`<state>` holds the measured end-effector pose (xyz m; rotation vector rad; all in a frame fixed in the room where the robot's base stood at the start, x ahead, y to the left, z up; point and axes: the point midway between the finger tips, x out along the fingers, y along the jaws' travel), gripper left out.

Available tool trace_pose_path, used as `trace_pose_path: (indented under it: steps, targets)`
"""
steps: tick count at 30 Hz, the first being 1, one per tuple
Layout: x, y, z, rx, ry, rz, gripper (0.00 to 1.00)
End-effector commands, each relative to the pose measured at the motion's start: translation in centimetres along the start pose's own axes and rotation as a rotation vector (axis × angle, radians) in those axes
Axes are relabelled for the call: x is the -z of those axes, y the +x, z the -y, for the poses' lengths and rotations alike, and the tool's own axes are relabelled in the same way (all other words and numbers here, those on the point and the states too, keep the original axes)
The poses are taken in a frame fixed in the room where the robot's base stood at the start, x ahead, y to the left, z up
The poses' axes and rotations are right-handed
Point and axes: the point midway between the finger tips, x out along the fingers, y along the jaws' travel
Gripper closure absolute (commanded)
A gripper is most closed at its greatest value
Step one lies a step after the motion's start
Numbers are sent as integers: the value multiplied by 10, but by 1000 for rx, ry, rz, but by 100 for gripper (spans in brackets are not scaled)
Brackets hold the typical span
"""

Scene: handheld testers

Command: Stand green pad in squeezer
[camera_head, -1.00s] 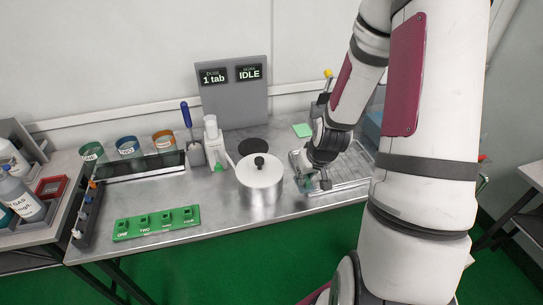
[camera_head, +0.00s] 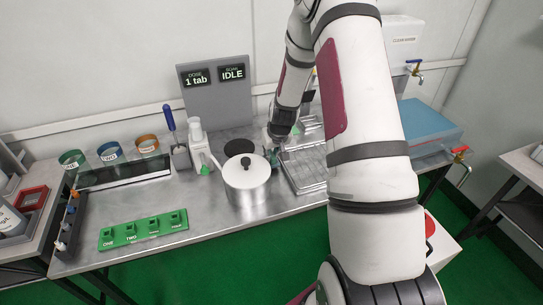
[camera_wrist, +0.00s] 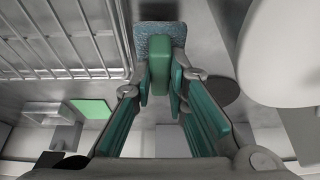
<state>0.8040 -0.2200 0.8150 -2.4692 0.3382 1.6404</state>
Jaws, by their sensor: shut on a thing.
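My gripper (camera_wrist: 163,88) is shut on a green pad (camera_wrist: 160,60) with a speckled blue-grey face, seen end-on between the teal fingers in the wrist view. In the head view my gripper (camera_head: 277,134) is beside the left edge of the wire rack, behind and right of the lidded pot; the arm partly hides it, and the pad is hardly visible there. A white upright device (camera_head: 197,143) with a lever and a small green part at its foot, apparently the squeezer, stands left of the pot, apart from my gripper.
A steel pot (camera_head: 246,186) with a black knob stands between the squeezer and the wire rack (camera_head: 305,172). A flat light-green square (camera_wrist: 92,108) lies on the bench. A green numbered block (camera_head: 143,231) sits front left. A blue-topped bin (camera_head: 428,122) stands right.

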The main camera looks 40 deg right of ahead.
Motion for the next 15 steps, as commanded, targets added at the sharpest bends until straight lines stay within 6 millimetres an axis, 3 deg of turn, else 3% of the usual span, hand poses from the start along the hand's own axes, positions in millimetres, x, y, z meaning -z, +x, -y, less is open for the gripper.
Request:
trace_pose_path:
  steps: [3, 14, 15]
  targets:
    - [-5, 12, 0, 1, 1, -1, 100]
    - [-6, 16, 0, 1, 0, -1, 100]
    - [-6, 15, 0, 1, 0, -2, 79]
